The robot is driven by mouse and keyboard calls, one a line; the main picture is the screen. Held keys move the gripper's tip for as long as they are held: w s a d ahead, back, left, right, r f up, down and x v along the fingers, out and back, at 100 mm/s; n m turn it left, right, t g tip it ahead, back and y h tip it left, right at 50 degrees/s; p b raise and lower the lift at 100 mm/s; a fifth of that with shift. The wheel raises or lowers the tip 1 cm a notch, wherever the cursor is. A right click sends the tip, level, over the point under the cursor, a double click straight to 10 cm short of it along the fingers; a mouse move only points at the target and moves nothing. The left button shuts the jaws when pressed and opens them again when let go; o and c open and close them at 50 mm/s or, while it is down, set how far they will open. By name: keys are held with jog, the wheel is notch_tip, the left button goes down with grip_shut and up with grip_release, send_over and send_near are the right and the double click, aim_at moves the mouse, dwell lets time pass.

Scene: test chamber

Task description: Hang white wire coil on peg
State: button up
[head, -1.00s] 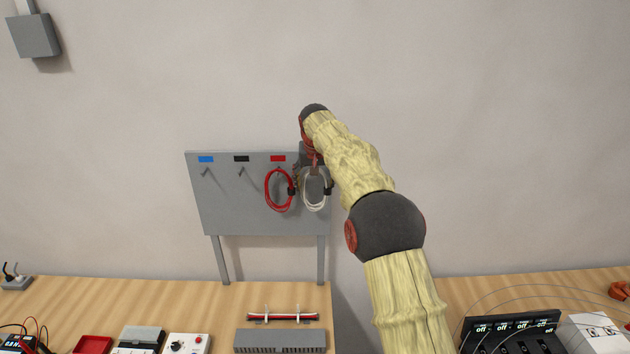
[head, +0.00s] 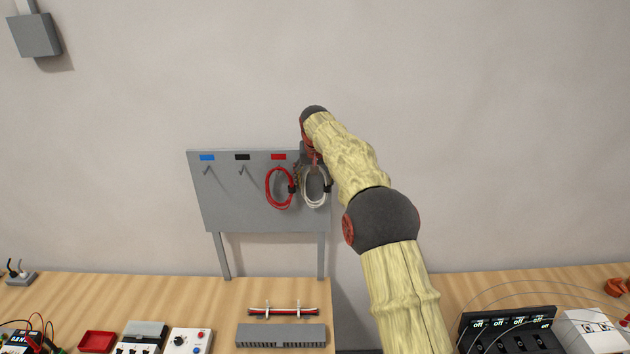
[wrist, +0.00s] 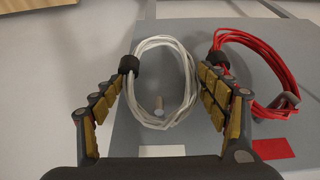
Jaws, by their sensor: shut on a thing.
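The white wire coil (head: 313,203) is at the right end of the grey peg board (head: 262,220), beside the red coil (head: 268,194). My gripper (wrist: 162,75) is shut on the white coil, which also shows in the wrist view (wrist: 143,107) between the two fingers, with a black tie at the left fingertip. A pale peg (wrist: 158,103) shows inside the coil's loop, above a white label (wrist: 161,151). I cannot tell whether the loop is around the peg or only in front of it. In the head view my wrist hides the peg and label.
The red coil (wrist: 273,55) hangs close to the right finger, above a red label (wrist: 273,148). Two bare pegs are under the blue label (head: 207,157) and black label (head: 242,157).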

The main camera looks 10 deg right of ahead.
jog(key=shift+r, duration=0.1)
jog(key=o, duration=1.4)
jog(key=shift+c, duration=0.2)
jog(key=v, duration=1.2)
jog(key=s+f+n+g, duration=0.1)
jog(key=s+f, duration=0.3)
jog(key=f, duration=0.5)
jog(key=s+f+b, duration=0.9)
jog(key=s, duration=0.7)
jog(key=s+f+t+b, duration=0.1)
jog(key=s+f+b, duration=0.8)
jog(key=s, duration=0.8)
jog(key=s+f+n+t+y+b, duration=0.1)
jog(key=s+f+b, duration=0.8)
jog(key=s, duration=0.8)
jog(key=shift+d+f+b, duration=0.25)
jog(key=shift+d+b, duration=0.05)
jog(key=shift+b, duration=0.95)
